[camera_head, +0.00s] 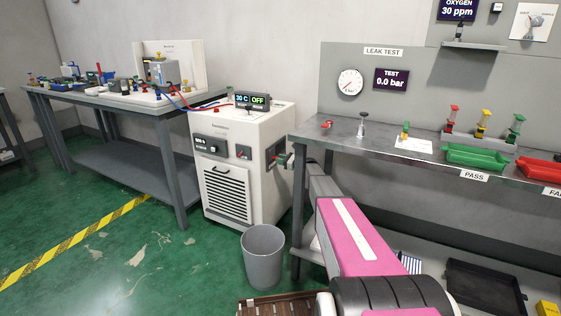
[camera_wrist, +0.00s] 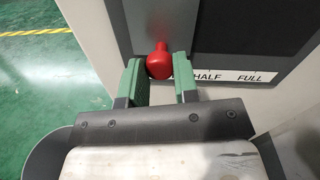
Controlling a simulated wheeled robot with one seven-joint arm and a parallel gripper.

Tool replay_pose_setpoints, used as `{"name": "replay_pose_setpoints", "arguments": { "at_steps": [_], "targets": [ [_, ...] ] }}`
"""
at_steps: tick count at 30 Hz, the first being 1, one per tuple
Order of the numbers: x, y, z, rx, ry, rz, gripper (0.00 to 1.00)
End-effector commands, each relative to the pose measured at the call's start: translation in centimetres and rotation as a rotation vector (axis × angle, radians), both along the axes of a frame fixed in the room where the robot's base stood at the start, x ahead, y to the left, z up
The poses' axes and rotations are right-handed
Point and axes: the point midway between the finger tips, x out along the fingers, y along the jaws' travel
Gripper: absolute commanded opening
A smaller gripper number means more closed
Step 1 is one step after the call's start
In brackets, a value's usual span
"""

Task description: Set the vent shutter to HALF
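The vent shutter's red knob (camera_wrist: 160,64) sticks out from a grey plate on a dark panel (camera_wrist: 235,27) in the wrist view. A white label strip (camera_wrist: 228,77) below reads HALF and FULL; its left part is hidden by a finger. The knob is at the left of the panel, left of the HALF mark. My gripper (camera_wrist: 160,76) has its green fingers on both sides of the knob, seemingly touching it. In the head view my gripper (camera_head: 285,160) is at the right side of the white machine (camera_head: 252,130), where the knob is hidden.
A grey bench (camera_head: 365,135) with the leak test stands close to the machine's right, beside my arm. A grey bin (camera_head: 263,257) stands in front of the machine. Another bench (camera_head: 150,105) is at the left. Green floor is free at the left front.

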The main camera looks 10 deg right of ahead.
Motion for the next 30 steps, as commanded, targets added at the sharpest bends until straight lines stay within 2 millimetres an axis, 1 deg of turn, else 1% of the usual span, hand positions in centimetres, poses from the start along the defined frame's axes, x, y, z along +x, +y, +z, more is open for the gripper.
{"name": "replay_pose_setpoints", "arguments": {
  "at_steps": [1,2,5,8,11,15,18,26,27,29,30],
  "targets": [
    [0.0,0.0,0.0,0.0,0.0,0.001,0.06],
    [0.0,0.0,0.0,0.0,0.0,0.001,0.0],
    [0.0,0.0,0.0,0.0,0.0,0.001,0.0],
    [0.6,-0.4,-0.1,0.0,0.0,0.0,0.0],
    [1.9,-1.3,-0.1,0.0,-0.001,-0.001,0.0],
    [4.4,-3.0,-0.2,-0.001,-0.001,0.0,0.0],
    [5.4,-3.8,-0.1,0.0,0.0,0.001,0.0],
    [5.3,-3.9,-0.1,0.0,0.0,0.001,0.0],
    [5.3,-3.9,-0.1,0.0,0.0,0.002,0.32],
    [5.3,-3.9,-0.1,0.0,0.0,0.001,0.51],
    [5.3,-3.9,-0.1,0.0,0.0,0.001,0.55]
  ]
}}
